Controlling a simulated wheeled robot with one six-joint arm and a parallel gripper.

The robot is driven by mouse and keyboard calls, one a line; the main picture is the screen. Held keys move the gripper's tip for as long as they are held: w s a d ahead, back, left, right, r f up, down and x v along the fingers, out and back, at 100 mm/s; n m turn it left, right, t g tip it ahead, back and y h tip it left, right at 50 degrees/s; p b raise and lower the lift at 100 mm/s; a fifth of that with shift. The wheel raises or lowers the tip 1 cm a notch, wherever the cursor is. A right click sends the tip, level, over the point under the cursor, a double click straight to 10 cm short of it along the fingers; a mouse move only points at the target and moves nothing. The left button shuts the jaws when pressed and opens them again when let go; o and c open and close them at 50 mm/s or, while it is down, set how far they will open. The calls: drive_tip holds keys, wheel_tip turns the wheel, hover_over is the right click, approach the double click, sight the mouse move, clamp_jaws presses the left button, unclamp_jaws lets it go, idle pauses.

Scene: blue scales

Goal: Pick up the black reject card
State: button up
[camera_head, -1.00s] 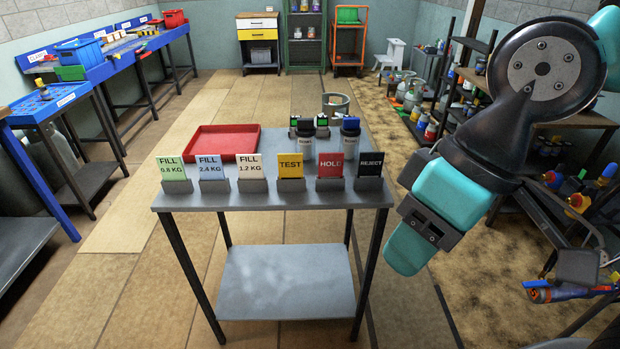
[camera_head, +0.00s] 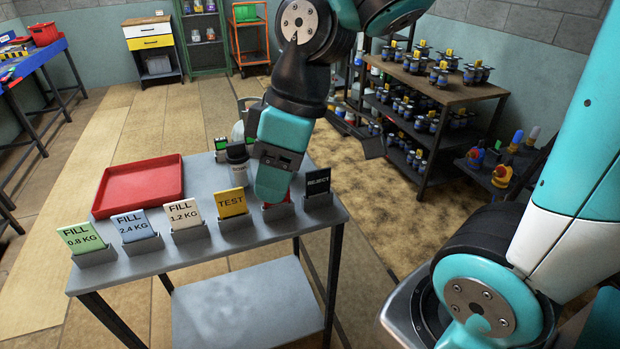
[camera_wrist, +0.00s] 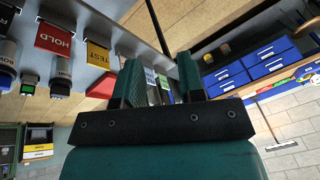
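The black reject card (camera_head: 318,182) stands upright in a small grey holder (camera_head: 319,201) at the right end of the table's front row in the head view. My gripper (camera_head: 270,185) is just left of it, in front of the red hold card, which it mostly hides. In the wrist view the two teal fingers of my gripper (camera_wrist: 160,78) are apart with no card held between them. The hold card (camera_wrist: 55,39) and the yellow test card (camera_wrist: 97,55) show left of the fingers there.
Left of the test card stand the fill 1.2 kg (camera_head: 183,215), fill 2.4 kg (camera_head: 134,226) and fill 0.8 kg (camera_head: 82,238) cards. A red tray (camera_head: 140,186) and a dark-lidded container (camera_head: 237,157) sit behind them.

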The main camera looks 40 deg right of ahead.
drive_tip(key=w+d+n+p, duration=0.2)
drive_tip(key=w+d, duration=0.6)
drive_tip(key=d, duration=0.1)
drive_tip(key=n+p, duration=0.2)
drive_tip(key=n, duration=0.2)
approach(319, 170)
drive_tip(key=shift+h, duration=0.4)
drive_tip(key=shift+a+p+x, duration=0.15)
drive_tip(key=shift+p+x, duration=0.75)
drive_tip(key=shift+x, duration=2.15)
drive_tip(key=shift+a+p+x, duration=0.15)
drive_tip(key=shift+p+x, duration=0.75)
drive_tip(key=shift+x, duration=2.15)
drive_tip(key=shift+w, duration=0.1)
clamp_jaws()
